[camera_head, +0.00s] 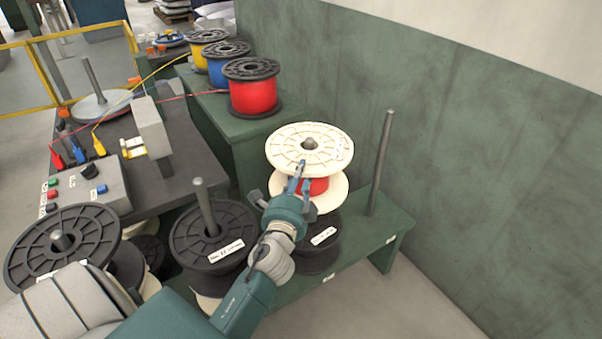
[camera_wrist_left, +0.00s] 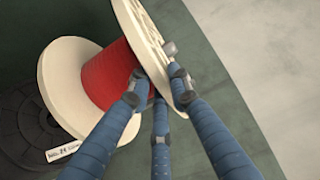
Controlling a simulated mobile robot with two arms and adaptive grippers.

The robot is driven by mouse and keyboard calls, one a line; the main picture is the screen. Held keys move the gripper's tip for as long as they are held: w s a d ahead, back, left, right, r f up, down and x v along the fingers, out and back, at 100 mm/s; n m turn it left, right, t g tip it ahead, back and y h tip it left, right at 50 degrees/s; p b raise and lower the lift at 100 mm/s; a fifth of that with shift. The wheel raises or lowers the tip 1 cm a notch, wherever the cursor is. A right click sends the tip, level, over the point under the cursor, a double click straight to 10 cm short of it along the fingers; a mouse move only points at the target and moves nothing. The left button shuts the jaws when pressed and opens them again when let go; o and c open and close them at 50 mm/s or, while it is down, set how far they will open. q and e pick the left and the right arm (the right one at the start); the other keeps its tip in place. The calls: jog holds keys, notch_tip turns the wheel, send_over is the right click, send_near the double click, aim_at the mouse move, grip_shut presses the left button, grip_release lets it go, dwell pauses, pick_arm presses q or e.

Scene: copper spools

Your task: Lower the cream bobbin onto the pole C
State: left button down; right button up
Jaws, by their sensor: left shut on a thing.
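The cream bobbin (camera_head: 289,147), wound with red wire, has a grey pole tip (camera_head: 309,143) showing at its centre hole. It sits roughly level above a black spool (camera_head: 318,256); whether they touch is unclear. My left gripper (camera_head: 299,177) is shut on the bobbin's near upper rim. In the left wrist view the fingers (camera_wrist_left: 155,95) straddle the upper cream flange (camera_wrist_left: 138,28); red wire (camera_wrist_left: 108,75) and the lower flange (camera_wrist_left: 62,75) show beside them. The bench labels are too small to read, so I cannot tell which pole is C. My right gripper is out of view.
A bare pole (camera_head: 380,165) stands right of the bobbin on the green bench (camera_head: 350,262). Black spools (camera_head: 210,238) sit on poles to the left. Red (camera_head: 253,92), blue (camera_head: 226,66) and yellow (camera_head: 205,50) spools stand behind. A green wall (camera_head: 480,150) closes the right side.

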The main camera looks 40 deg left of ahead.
pick_arm(q)
jog(key=shift+f+b, duration=0.3)
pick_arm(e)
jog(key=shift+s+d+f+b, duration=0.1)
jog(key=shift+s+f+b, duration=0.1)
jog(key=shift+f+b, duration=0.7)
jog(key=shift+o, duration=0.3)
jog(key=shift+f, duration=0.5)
pick_arm(q)
notch_tip(320, 180, down, 4)
jog(key=shift+d+f+b, duration=0.1)
jog(key=shift+f+b, duration=0.1)
jog(key=shift+b, duration=0.95)
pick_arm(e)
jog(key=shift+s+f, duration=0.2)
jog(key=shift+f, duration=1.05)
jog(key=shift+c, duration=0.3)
pick_arm(q)
notch_tip(320, 180, down, 2)
jog(key=shift+b, duration=0.95)
jog(key=shift+f+b, duration=0.7)
jog(key=shift+f, duration=0.1)
jog(key=shift+r, duration=0.1)
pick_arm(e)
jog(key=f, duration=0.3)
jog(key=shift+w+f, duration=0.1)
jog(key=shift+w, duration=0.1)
